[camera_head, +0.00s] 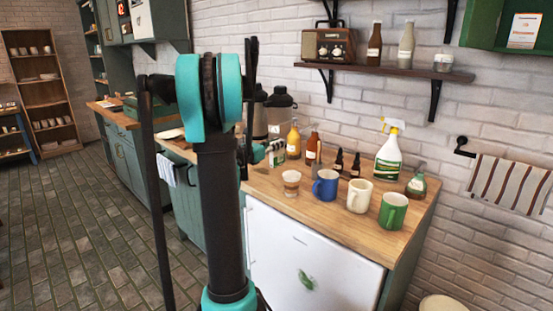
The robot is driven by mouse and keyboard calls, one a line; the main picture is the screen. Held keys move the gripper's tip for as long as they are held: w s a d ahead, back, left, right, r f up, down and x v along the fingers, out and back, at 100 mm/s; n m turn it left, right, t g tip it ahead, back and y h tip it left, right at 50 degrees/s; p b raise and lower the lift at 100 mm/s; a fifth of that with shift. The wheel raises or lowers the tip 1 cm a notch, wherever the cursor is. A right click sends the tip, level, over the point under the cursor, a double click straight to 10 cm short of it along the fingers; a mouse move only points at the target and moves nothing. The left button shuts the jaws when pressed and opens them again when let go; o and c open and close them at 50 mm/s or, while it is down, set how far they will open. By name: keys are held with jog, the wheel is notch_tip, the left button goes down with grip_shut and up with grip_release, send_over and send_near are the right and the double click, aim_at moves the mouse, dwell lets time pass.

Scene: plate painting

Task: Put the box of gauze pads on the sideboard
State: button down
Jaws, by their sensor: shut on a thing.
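My gripper (259,152) is partly hidden behind my own arm, over the left part of the wooden-topped counter (262,185). It is shut on a small white and green box (277,152), which looks like the box of gauze pads; its label is too small to read. I cannot tell whether the box touches the counter top. A second green cabinet with a wooden top (122,118) stands farther back on the left. I cannot tell which of the two is the sideboard.
Bottles and a spray bottle (388,155) stand behind. A wall shelf (390,68) hangs above. The floor (80,220) at left is clear.

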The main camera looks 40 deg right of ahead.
aim_at(277, 157)
jog(key=shift+f, duration=3)
jog(key=shift+f, duration=0.1)
jog(key=c, duration=1.3)
grip_release()
jog(key=shift+c, duration=0.2)
